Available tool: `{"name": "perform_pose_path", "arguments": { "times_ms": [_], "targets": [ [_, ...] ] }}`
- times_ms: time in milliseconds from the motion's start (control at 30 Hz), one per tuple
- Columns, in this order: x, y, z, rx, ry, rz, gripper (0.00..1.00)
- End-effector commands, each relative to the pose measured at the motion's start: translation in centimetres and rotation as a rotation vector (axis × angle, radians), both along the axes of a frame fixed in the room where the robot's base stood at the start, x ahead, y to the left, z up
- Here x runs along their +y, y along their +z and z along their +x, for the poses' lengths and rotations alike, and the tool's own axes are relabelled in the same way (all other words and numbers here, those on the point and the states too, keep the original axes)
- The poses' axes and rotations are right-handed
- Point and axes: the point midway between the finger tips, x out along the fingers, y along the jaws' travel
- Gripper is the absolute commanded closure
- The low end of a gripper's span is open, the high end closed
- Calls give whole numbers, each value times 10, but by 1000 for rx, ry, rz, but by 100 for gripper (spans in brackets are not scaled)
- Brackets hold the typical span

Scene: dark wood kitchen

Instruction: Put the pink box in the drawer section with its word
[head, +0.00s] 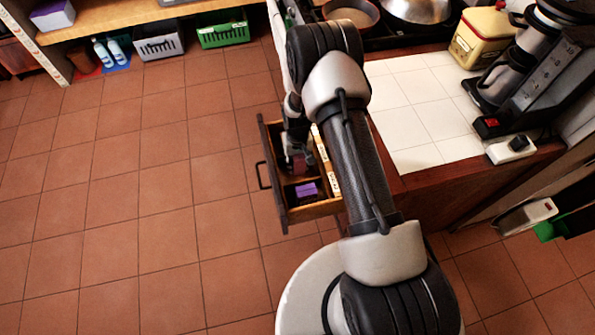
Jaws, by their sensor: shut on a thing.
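The open wooden drawer (265,140) juts out to the left from the counter. My gripper (292,163) is over or inside the drawer's middle part, pointing down. It is shut on the pink box (299,163), which looks dark and small here; I cannot tell whether it touches the drawer floor. A purple box (307,189) lies in the near section of the drawer. A white strip with small marks (329,170) runs along the drawer's right side; its words are too small to read. My arm hides part of the drawer's right and far end.
The counter with white tiles (415,115) is to the right, bearing a coffee machine (530,75) and a yellow tin (482,38). A shelf at the back left has a grey basket (158,42) and a green basket (222,30) below it. The tiled floor left of the drawer is clear.

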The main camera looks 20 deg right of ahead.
Motion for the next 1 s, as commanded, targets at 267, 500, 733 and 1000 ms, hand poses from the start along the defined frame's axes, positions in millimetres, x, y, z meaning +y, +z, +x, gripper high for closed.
{"name": "perform_pose_path", "arguments": {
  "times_ms": [267, 500, 733, 1000],
  "targets": [
    [0, -25, 0, 0, 0, 0, 91],
    [0, -50, 1, -1, 0, 0, 91],
    [0, -50, 0, -1, 0, 0, 91],
    [0, -52, 0, -1, 0, 0, 54]
  ]
}}
